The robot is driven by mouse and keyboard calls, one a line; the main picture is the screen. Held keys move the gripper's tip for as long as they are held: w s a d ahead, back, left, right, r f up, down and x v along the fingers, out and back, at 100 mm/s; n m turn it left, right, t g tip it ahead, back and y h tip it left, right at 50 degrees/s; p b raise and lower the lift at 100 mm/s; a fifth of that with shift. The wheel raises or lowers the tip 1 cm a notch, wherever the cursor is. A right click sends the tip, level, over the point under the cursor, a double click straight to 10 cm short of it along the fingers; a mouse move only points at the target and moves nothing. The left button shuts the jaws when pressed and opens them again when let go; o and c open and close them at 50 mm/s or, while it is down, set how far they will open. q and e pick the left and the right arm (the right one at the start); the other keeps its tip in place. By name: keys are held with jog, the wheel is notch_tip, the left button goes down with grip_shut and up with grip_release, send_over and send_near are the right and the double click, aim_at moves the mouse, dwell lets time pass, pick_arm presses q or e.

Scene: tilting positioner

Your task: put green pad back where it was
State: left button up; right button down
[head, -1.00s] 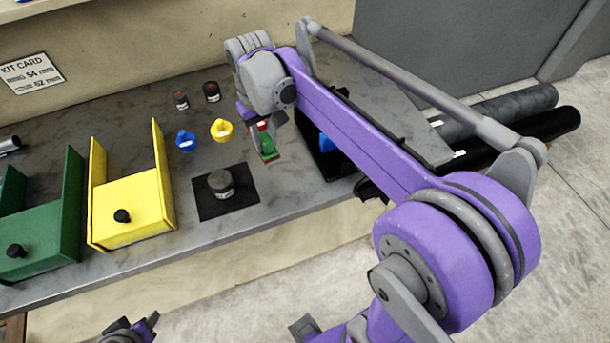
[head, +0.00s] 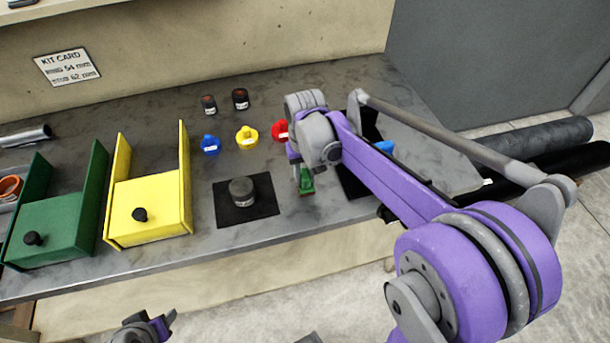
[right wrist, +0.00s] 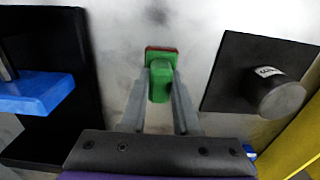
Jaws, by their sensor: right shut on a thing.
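The green pad (head: 307,187) is a small green block with a handle-like part and a reddish edge along its base. In the right wrist view the green pad (right wrist: 160,88) sits between the two grey fingers. My right gripper (head: 304,177) is shut on it, over the bench to the right of the black square mat (head: 262,205). I cannot tell whether the pad touches the bench. My left gripper (head: 147,326) shows only partly at the bottom edge; its jaws are unclear.
A dark cylinder (head: 241,190) stands on the mat. Behind are blue (head: 210,145), yellow (head: 247,137) and red (head: 280,130) knobbed pieces. Yellow (head: 150,207) and green (head: 48,229) bins stand left. A black piece (head: 352,184) lies right, partly behind my arm.

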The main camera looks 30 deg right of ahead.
jog(key=shift+f, duration=0.2)
jog(key=c, duration=0.6)
grip_release()
jog(key=shift+c, duration=0.2)
jog(key=shift+r, duration=0.1)
